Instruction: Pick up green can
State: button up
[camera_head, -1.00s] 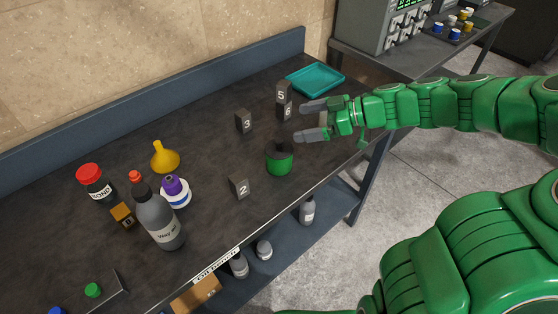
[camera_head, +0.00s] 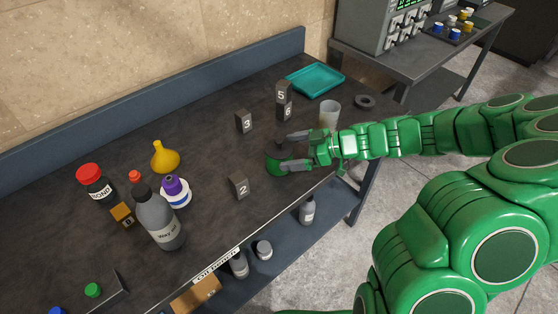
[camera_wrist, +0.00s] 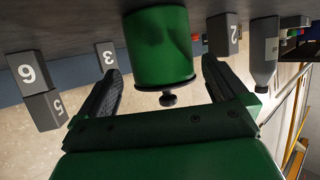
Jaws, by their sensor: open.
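The green can (camera_head: 275,170) stands on the dark workbench and is partly hidden by my gripper in the head view. In the wrist view the green can (camera_wrist: 158,48) lies between the ends of my two fingers, with a small black knob on its near end. My gripper (camera_head: 288,151) is open, low over the bench, with one finger on each side of the can. In the wrist view my gripper (camera_wrist: 160,68) shows a gap between each finger and the can. I see no firm contact.
Numbered black blocks stand close by: 2 (camera_head: 239,186), 3 (camera_head: 244,122), and 5 and 6 (camera_head: 284,104) stacked. A grey cup (camera_head: 330,113) and a dark ring (camera_head: 365,101) sit behind my gripper. A teal tray (camera_head: 315,80) is further back. Bottles and a yellow funnel (camera_head: 165,158) stand left.

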aim_at(279, 153)
jog(key=shift+x, duration=2.15)
jog(key=shift+s, duration=0.1)
jog(key=c, duration=1.1)
jog(key=shift+o, duration=0.2)
jog(key=shift+r, duration=0.1)
